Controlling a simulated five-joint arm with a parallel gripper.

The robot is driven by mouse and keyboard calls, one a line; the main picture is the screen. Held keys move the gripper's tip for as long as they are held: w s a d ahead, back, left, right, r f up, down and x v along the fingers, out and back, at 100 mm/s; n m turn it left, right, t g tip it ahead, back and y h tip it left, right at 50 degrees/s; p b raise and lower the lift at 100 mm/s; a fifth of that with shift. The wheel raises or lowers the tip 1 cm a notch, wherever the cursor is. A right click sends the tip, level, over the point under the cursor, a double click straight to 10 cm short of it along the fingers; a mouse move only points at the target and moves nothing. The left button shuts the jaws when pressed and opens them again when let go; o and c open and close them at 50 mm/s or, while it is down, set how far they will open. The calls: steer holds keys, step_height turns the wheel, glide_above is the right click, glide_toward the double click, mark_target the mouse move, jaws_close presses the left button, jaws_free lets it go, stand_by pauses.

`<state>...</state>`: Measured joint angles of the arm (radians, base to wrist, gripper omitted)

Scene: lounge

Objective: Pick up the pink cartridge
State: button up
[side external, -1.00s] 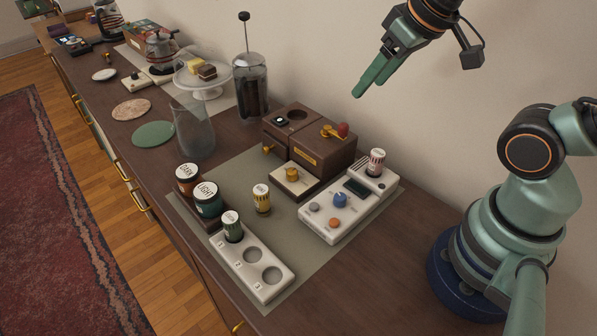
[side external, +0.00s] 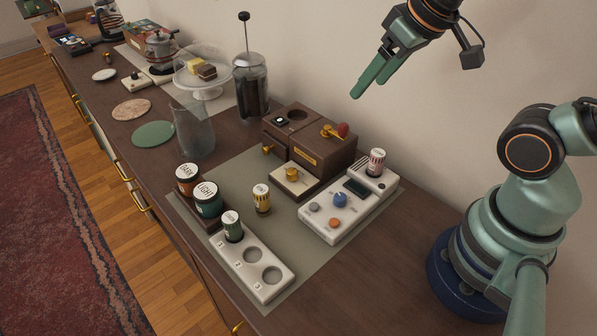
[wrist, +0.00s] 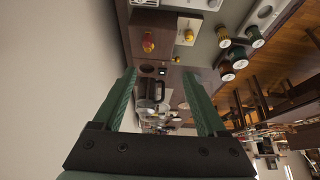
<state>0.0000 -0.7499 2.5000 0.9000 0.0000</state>
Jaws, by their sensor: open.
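The pink cartridge (side external: 376,162), a small pale pink striped cylinder with a label, stands upright at the back right end of the white control panel (side external: 322,224). I cannot make it out in the wrist view. My gripper (side external: 371,76) is open and empty, high above the counter near the wall, well above the brown box and the cartridge. In the wrist view its two green fingers (wrist: 159,74) are spread apart with nothing between them.
A brown wooden box (side external: 322,158) with a red-knobbed lever stands left of the panel. A yellow cartridge (side external: 261,199) stands on the mat. A green cartridge (side external: 232,226) sits in the white holder (side external: 281,291), beside two empty holes. A French press (side external: 251,88) and glass jug (side external: 194,132) stand behind.

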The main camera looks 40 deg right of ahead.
steer(key=m+g, duration=0.6)
steer(key=m, duration=1)
glide_toward(378, 153)
steer(key=f, duration=0.5)
steer(key=shift+s+a+f, duration=0.2)
steer(key=shift+f, duration=0.15)
steer(key=shift+d+f, duration=0.2)
steer(key=shift+f, duration=2.95)
jaws_close()
